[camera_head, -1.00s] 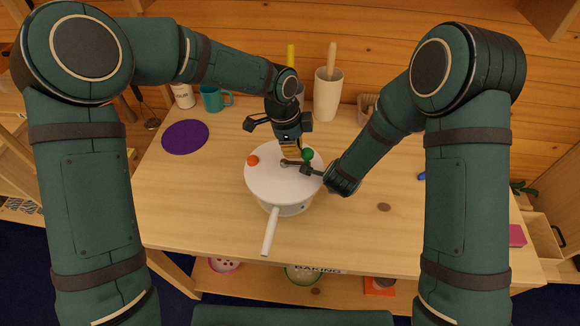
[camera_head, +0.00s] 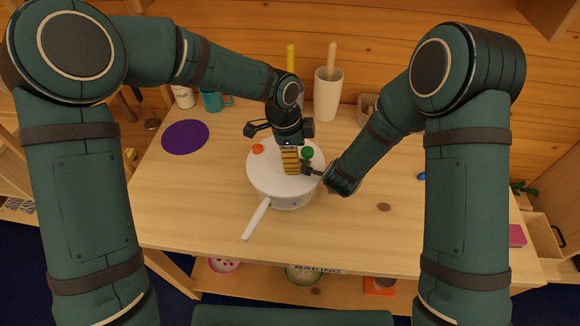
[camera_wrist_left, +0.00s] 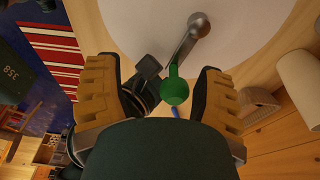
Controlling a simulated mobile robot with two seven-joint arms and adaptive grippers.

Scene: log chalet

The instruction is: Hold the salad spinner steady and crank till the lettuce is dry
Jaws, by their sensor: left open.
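The white salad spinner (camera_head: 262,180) stands on the table, its long white handle (camera_head: 256,218) pointing toward the front left. Its lid carries an orange knob (camera_head: 258,149) and a green knob (camera_head: 307,153). In the left wrist view, a metal crank arm (camera_wrist_left: 187,45) runs from its pivot to the green knob (camera_wrist_left: 174,90). My left gripper (camera_head: 290,168) is over the lid, its ridged yellow fingers open. In the left wrist view, the green knob appears between these fingers (camera_wrist_left: 165,95), not gripped. My right gripper (camera_head: 310,170) is at the lid's right side; its jaw state and contact are unclear.
A purple round mat (camera_head: 185,136) lies at the left. A teal mug (camera_head: 214,101) and a white utensil holder (camera_head: 327,95) stand along the back wall. The table's front and right are mostly clear. Bowls sit on the shelf below.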

